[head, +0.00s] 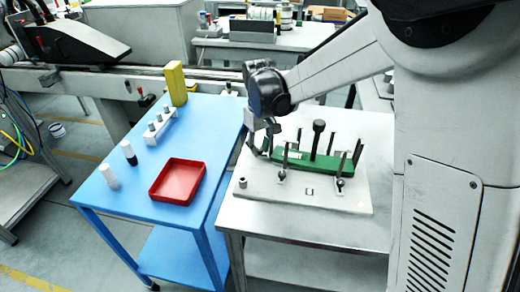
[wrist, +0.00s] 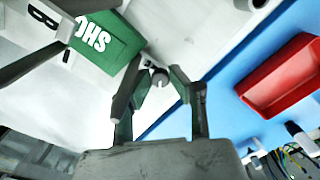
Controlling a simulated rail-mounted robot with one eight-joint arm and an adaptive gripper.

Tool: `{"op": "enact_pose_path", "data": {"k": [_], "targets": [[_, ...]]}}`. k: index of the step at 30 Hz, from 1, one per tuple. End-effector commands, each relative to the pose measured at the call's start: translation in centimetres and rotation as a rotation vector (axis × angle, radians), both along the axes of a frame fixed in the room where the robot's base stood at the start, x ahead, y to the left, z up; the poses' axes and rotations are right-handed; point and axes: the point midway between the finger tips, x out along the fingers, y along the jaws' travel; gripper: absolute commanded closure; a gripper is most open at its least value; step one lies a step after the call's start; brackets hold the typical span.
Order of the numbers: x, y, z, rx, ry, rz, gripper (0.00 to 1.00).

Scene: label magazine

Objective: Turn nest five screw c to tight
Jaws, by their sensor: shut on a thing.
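My gripper (head: 267,141) is low over the back left part of the pale plate (head: 300,196), at the left end of a green block (head: 318,163). In the wrist view, the two fingers of my gripper (wrist: 160,78) close around a small grey screw head (wrist: 160,76). The fingers hide part of it, and no letter beside it is readable. The green block (wrist: 108,42) with white lettering lies to the left of the fingers there.
Upright dark posts (head: 284,160) and a black knob (head: 318,127) stand around the green block. A short grey cylinder (head: 242,183) stands at the plate's left. The blue table (head: 140,207) at left holds a red tray (head: 160,198), a yellow block (head: 176,82) and small bottles.

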Motion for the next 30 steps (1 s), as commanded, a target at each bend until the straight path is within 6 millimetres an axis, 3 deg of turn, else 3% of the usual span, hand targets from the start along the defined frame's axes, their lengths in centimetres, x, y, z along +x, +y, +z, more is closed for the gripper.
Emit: {"op": "enact_pose_path", "data": {"k": [9, 24, 25, 28, 30], "targets": [[0.01, 0.03, 0.02, 0.0, 0.0, -0.105, 1.0], [0.03, 0.03, 0.06, 0.0, 0.0, -0.121, 1.0], [0.03, 0.03, 0.06, 0.001, -0.001, -0.121, 0.77], [0.01, 0.03, 0.05, 0.0, 0.0, -0.121, 0.64], [0.01, 0.03, 0.04, 0.0, 0.0, -0.121, 0.62]]}}
